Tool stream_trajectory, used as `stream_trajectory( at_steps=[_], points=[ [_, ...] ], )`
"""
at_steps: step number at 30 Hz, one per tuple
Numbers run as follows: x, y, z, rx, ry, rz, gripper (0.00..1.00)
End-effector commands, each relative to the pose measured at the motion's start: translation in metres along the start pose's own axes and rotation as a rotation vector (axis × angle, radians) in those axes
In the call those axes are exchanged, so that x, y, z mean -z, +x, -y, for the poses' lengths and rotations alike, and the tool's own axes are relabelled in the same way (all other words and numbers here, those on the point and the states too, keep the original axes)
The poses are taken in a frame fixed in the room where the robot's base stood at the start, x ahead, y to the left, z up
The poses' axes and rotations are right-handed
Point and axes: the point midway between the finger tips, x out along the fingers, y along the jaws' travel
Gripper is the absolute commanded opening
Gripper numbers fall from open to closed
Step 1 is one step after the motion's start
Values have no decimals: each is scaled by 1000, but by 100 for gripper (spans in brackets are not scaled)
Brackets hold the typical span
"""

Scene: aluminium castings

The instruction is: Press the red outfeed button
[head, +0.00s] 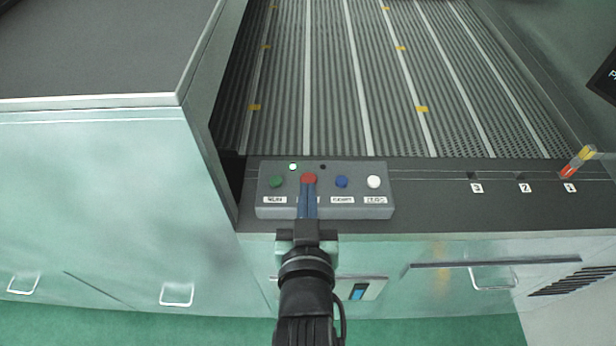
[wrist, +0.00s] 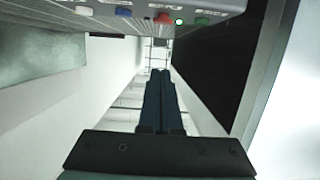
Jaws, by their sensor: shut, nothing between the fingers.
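The red button (head: 309,178) sits on a grey control box (head: 382,200) between a green button (head: 276,182) and a blue button (head: 341,182). A white button (head: 374,181) is at the right end. My gripper (head: 309,187) is shut and empty, its fingertips at the red button's near side in the head view; I cannot tell whether they touch. The gripper hides the label under the red button. In the wrist view the shut fingers (wrist: 159,72) point away below the box, and the red button (wrist: 163,18) shows at the top edge.
A ribbed conveyor bed (head: 335,80) lies behind the box. A tall pale cabinet (head: 100,200) stands close on the left. Numbered slots and a red-yellow signal piece (head: 577,162) are on the ledge at right. A handle bar (head: 480,262) is on the front panel.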

Motion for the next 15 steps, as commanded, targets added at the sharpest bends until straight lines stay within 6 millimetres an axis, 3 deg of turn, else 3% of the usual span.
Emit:
stream_trajectory(
  at_steps=[13,15],
  points=[
    [3,74,0,0,2,-1,0],
    [-11,75,0,0,-1,6,0]
  ],
)
